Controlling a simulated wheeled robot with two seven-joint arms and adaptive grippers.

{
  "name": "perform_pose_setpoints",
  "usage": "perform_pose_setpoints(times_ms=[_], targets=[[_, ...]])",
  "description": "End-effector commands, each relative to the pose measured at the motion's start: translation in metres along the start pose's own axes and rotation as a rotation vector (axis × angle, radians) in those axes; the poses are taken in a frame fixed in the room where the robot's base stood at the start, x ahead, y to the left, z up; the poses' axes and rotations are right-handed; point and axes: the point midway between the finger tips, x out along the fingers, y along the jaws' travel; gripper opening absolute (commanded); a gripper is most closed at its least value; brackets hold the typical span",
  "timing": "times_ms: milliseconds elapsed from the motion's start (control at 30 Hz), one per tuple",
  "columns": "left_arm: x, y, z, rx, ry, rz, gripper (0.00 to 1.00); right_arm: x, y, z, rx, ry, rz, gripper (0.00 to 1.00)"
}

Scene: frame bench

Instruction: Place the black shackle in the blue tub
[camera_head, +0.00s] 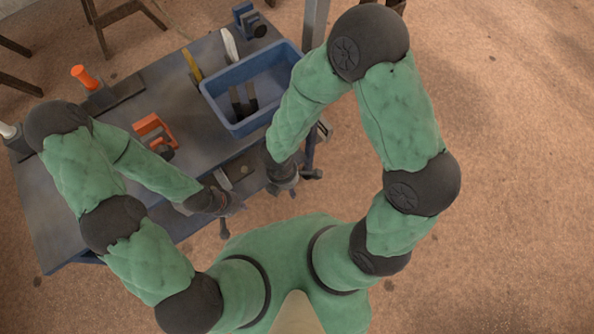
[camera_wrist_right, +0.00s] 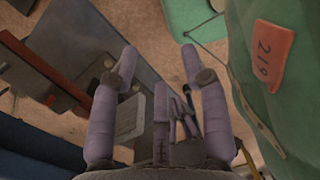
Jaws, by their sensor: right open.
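I cannot pick out the black shackle for certain in either view. My left gripper (camera_head: 228,204) is low over the bench's near edge, left of and below the tub in the head view; its fingers are too dark and small to read. My right gripper (camera_wrist_right: 160,68) is open, with its two fingers apart and nothing clearly held between them. In the head view its dark wrist hangs beside the tub's near right corner and its fingertips are unclear.
An orange block-like part (camera_head: 152,130) lies on the grey bench (camera_head: 60,220), left of the tub. An orange-topped tool (camera_head: 84,77) and a blue clamp-like thing (camera_head: 243,17) are farther back. A pale flat piece (camera_head: 222,179) lies near the front edge.

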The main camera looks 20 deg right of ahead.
Motion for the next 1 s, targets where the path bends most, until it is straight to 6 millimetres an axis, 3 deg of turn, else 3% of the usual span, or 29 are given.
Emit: perform_pose_setpoints(times_ms=[100,233,400,500,700,1000], targets=[[0.0,0.0,0.0,0.0,0.0,0.0,0.0,0.024,-0.018,-0.015,0.422,0.187,-0.138,0.46],[0.0,0.0,0.0,0.0,0.0,0.0,0.0,0.044,-0.014,-0.023,0.916,0.34,-0.236,0.46],[0.0,0.0,0.0,0.0,0.0,0.0,0.0,0.074,0.003,-0.006,1.511,0.432,-0.286,0.46],[0.0,0.0,0.0,0.0,0.0,0.0,0.0,0.09,0.007,0.011,1.758,0.439,-0.283,0.46],[0.0,0.0,0.0,0.0,0.0,0.0,0.0,0.104,0.007,0.03,1.971,0.43,-0.264,0.46],[0.0,0.0,0.0,0.0,0.0,0.0,0.0,0.104,0.008,0.03,1.976,0.429,-0.262,0.46]])
